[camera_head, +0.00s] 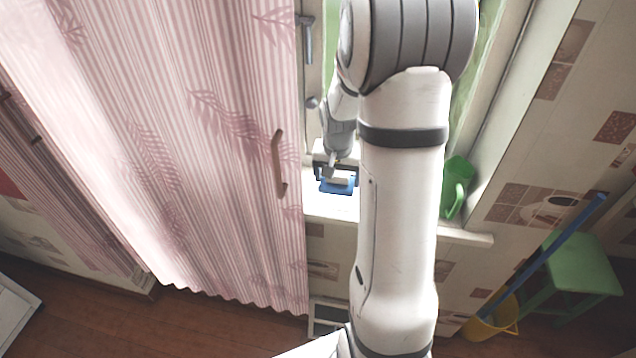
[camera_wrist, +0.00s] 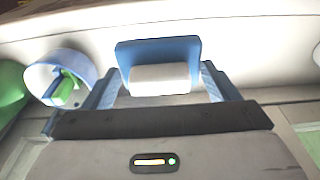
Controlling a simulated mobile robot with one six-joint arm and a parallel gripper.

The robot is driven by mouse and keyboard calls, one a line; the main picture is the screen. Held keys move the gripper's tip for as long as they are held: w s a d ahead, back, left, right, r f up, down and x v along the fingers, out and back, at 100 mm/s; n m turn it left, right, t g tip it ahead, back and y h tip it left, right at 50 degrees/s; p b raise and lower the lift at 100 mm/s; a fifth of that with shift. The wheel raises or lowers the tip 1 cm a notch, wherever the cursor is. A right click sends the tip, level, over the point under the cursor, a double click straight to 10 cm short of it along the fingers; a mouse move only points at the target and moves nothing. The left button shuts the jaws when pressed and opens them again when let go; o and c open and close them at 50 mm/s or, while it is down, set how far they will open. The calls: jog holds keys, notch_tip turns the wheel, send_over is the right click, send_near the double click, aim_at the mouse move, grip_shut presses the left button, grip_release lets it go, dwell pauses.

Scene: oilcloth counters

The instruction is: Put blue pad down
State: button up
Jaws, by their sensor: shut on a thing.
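The blue pad (camera_head: 333,188) has a pale block-like part on top. In the head view it is at my gripper (camera_head: 335,172), over the white windowsill (camera_head: 320,205). In the wrist view the blue pad (camera_wrist: 158,52) lies between the two fingers of my gripper (camera_wrist: 160,82), which are shut on its pale part. I cannot tell whether the pad touches the sill or hangs just above it. My arm hides part of the sill.
A green jug (camera_head: 456,188) stands on the sill to the right. A white-and-blue cup (camera_wrist: 60,78) with something green inside is left of the gripper in the wrist view. A pink striped curtain (camera_head: 200,130) hangs to the left. A green stool (camera_head: 570,275) and yellow bucket (camera_head: 490,322) are on the floor.

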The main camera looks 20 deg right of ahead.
aim_at(336, 187)
notch_tip(336, 187, down, 7)
jog(key=shift+r+p, duration=0.1)
jog(key=shift+p, duration=0.3)
jog(key=shift+s, duration=0.1)
jog(key=o, duration=1)
jog(key=shift+r, duration=0.1)
jog(key=r, duration=0.4)
jog(key=s+r, duration=0.1)
jog(key=r, duration=0.3)
jog(key=a+r+b, duration=0.1)
jog(key=r, duration=0.2)
jog(key=shift+s+r, duration=0.25)
jog(key=shift+r, duration=0.15)
